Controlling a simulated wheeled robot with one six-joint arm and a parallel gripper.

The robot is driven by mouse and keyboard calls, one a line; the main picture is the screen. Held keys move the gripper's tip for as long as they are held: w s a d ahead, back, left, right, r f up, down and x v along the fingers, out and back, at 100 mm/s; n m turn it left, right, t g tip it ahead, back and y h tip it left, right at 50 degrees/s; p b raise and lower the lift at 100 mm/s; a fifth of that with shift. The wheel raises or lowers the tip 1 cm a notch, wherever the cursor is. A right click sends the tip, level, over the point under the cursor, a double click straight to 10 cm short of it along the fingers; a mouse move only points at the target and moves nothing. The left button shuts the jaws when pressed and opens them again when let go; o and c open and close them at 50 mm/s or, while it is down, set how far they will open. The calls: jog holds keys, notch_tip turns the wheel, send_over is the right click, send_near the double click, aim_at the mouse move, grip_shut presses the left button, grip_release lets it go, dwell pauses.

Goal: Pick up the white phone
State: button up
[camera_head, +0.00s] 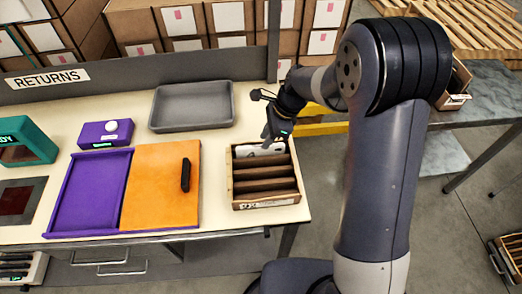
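A white object (247,151), which looks like the white phone, lies in the rear slot of a wooden slotted carton (266,203) at the table's right end. Its right part is partly covered by my gripper (268,139). My gripper points down over the back of the carton, right at the white object. The fingertips are too small and dark to tell whether they are open or shut, or whether they touch it.
Dark dividers split the carton, and its front slots look empty. To the left are an orange panel (150,190) with a dark handset-like item (185,175), a purple tray (88,195), a grey tray (192,127) and a purple box (105,134). Stacked cardboard boxes stand behind.

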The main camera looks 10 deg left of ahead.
aim_at(256, 150)
jog(key=x, duration=0.3)
jog(key=shift+s+a+f, duration=0.1)
jog(key=shift+f, duration=0.15)
grip_shut()
jog(key=shift+r, duration=0.1)
